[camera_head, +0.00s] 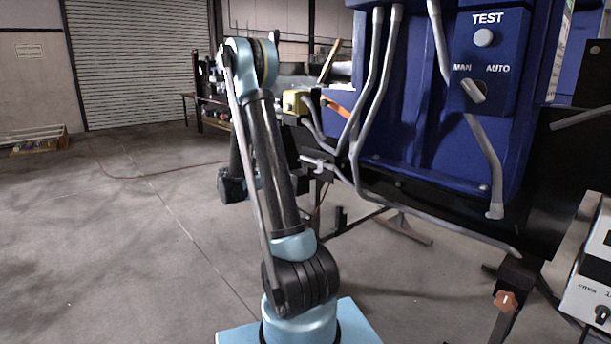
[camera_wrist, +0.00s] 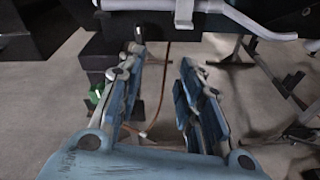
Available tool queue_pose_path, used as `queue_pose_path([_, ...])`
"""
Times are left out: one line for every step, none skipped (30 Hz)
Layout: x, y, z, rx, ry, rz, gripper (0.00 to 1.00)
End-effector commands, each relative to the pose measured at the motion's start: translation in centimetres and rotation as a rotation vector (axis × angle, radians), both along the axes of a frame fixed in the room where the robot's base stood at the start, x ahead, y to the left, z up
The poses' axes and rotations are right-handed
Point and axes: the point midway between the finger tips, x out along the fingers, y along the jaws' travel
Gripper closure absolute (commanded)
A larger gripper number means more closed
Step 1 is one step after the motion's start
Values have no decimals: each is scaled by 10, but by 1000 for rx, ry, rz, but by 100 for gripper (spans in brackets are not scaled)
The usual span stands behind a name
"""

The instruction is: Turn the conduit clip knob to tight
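My gripper (camera_wrist: 161,62) is open in the wrist view, with its two blue-grey fingers apart and only floor and an orange cable seen between them. A small black knob-like part with a white mark (camera_wrist: 139,31) shows just beyond the left fingertip, apart from it; it may be the clip knob, but no label is readable. Beside it, a pale clip-like bracket (camera_wrist: 184,12) meets a grey conduit (camera_wrist: 245,18). In the head view the conduit (camera_head: 440,228) runs along the blue cabinet's underside. My arm hides the fingers there, and I cannot make out the clip knob.
The blue cabinet (camera_head: 420,130) carries a MAN/AUTO selector (camera_head: 473,91) and TEST button (camera_head: 483,38). A reddish star knob (camera_head: 506,300) sits on a black post at right. A white control box (camera_head: 596,275) is at the right edge. Open floor (camera_head: 120,220) lies left.

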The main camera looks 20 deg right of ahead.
Motion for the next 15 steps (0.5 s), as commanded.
queue_pose_path([9,3,-6,-41,23,9,67])
queue_pose_path([13,5,-9,-65,36,13,67])
queue_pose_path([18,7,-12,-96,54,19,67])
queue_pose_path([21,8,-14,-118,67,22,67])
queue_pose_path([24,10,-16,-138,78,25,67])
queue_pose_path([27,11,-19,-162,92,28,67])
queue_pose_path([29,12,-21,-178,101,30,67])
queue_pose_path([31,13,-22,-192,110,31,67])
queue_pose_path([33,15,-24,-209,118,33,67])
queue_pose_path([34,15,-25,-218,124,34,67])
queue_pose_path([35,16,-26,-226,129,34,67])
queue_pose_path([36,16,-26,-235,135,35,67])
queue_pose_path([37,16,-27,-240,137,35,67])
queue_pose_path([37,16,-27,-244,139,35,67])
queue_pose_path([38,14,-27,-247,140,35,67])
